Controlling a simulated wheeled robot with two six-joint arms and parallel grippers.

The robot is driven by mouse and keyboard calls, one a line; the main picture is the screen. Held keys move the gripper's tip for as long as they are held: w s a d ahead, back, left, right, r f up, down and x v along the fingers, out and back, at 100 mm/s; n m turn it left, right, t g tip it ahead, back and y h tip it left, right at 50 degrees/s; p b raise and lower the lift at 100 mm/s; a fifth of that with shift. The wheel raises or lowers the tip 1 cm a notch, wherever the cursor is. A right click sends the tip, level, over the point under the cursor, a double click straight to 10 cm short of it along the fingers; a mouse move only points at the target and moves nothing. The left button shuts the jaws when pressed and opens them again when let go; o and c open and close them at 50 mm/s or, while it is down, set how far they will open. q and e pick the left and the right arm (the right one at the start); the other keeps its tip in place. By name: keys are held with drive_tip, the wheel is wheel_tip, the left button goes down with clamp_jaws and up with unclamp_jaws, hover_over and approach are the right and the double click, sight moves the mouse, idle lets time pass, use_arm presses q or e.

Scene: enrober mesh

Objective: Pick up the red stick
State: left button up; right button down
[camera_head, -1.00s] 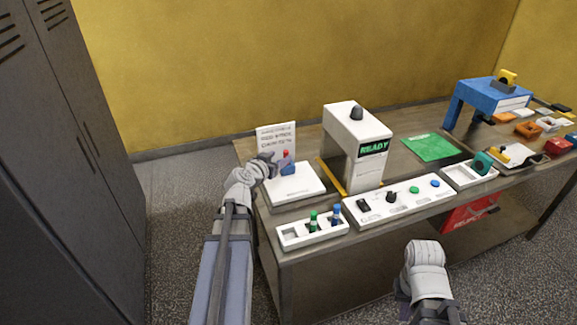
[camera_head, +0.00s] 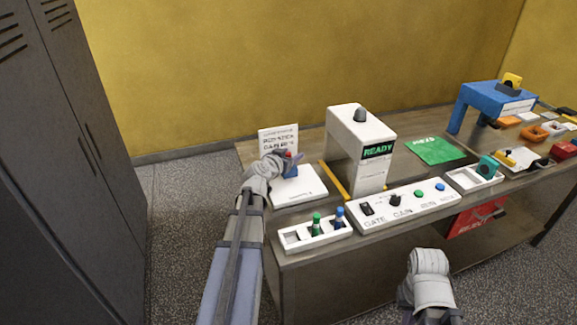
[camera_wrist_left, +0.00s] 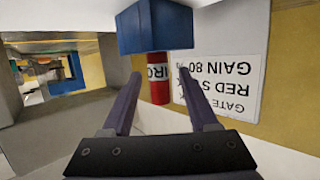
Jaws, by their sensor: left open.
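The red stick (camera_head: 287,154) stands in a blue holder (camera_head: 291,172) on a white base (camera_head: 305,186) at the table's left end. My left gripper (camera_head: 277,159) is right at the stick and hides part of it. In the left wrist view, which is upside down, the stick (camera_wrist_left: 159,91) has a white lettered band and shows between the two open fingers (camera_wrist_left: 158,76), with the blue holder (camera_wrist_left: 155,27) above it in the picture. I see no finger closed on it. My right gripper (camera_head: 429,262) is in front of the table; its fingers cannot be made out.
A printed card (camera_head: 279,141) stands just behind the stick. A white machine (camera_head: 360,150) with a READY display stands to the right. A white tray (camera_head: 290,237) with green and blue sticks and a control panel (camera_head: 380,214) line the front edge.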

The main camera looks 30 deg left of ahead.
use_arm(q)
drive_tip(key=shift+x, duration=0.8)
drive_tip(key=shift+s, duration=0.1)
clamp_jaws()
